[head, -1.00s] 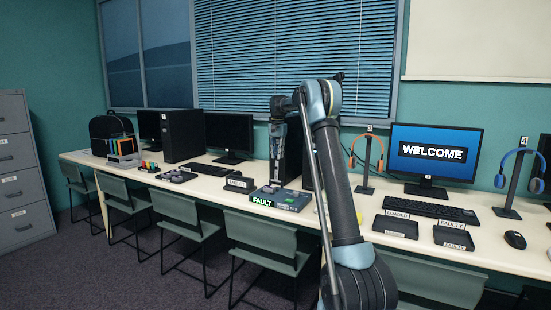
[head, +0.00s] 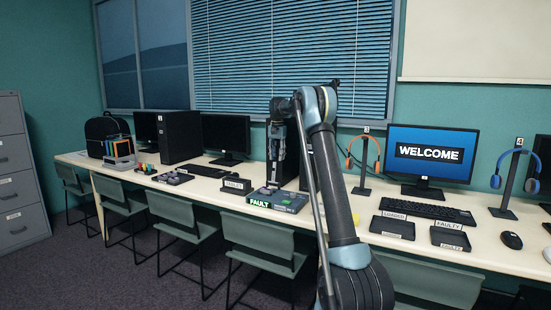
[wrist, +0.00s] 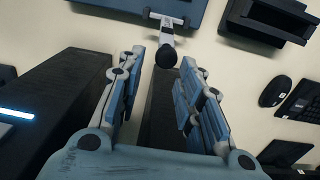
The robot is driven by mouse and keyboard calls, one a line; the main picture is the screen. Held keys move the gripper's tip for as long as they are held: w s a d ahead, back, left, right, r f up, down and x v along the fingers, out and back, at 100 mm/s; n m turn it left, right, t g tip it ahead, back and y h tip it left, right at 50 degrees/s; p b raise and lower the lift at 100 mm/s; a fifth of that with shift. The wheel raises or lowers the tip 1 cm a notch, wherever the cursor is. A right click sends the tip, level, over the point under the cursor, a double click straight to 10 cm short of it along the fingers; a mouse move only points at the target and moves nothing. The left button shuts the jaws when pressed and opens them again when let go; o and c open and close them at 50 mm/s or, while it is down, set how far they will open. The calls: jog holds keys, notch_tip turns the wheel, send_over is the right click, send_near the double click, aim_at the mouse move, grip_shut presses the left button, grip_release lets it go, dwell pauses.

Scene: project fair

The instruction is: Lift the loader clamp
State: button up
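The loader clamp (wrist: 167,55) is a pale lever with a round black knob, at the upper middle of the wrist view. It joins the edge of a blue-grey unit (wrist: 112,5). In the head view this unit (head: 285,202), with a lit green FAULT sign (head: 258,201), lies on the long table. My gripper (wrist: 165,62) is open, one finger on each side of the knob in the picture. I cannot tell whether either finger touches it. In the head view my gripper (head: 273,183) points down over the back of the unit, and the clamp is mostly hidden there.
A dark computer tower (wrist: 60,100) stands close on the left in the wrist view. A black tray (wrist: 268,20) and a mouse (wrist: 274,88) lie right. In the head view, a WELCOME monitor (head: 430,153) and chairs (head: 262,240) along the front edge show.

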jog(key=shift+s+a+r, duration=0.15)
jog(key=shift+s+a, duration=0.05)
notch_tip(320, 180, up, 12)
jog(key=shift+w, duration=0.2)
dwell(0.5)
jog(key=shift+d, duration=0.1)
